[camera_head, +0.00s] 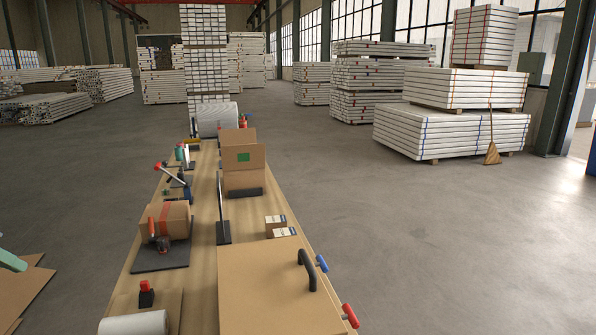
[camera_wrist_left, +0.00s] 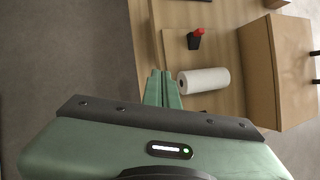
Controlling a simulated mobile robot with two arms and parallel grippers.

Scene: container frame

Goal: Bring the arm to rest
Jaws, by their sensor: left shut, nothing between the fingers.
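My left gripper (camera_wrist_left: 161,74) shows in the left wrist view with its two green fingers side by side, shut and empty. In that view its tips lie over the near side edge of the wooden table (camera_wrist_left: 215,13), left of a white roll (camera_wrist_left: 203,80). In the head view only a green part of my left gripper (camera_head: 12,260) shows at the left edge, apart from the table (camera_head: 203,250) and left of it. My right gripper is in neither view.
The long table holds a large cardboard box (camera_head: 265,290), an open box (camera_head: 243,165), a taped box (camera_head: 165,220), a white roll (camera_head: 134,323) and a red-topped black item (camera_head: 146,294). Flat cardboard (camera_head: 28,290) lies at lower left. The floor between it and the table is clear.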

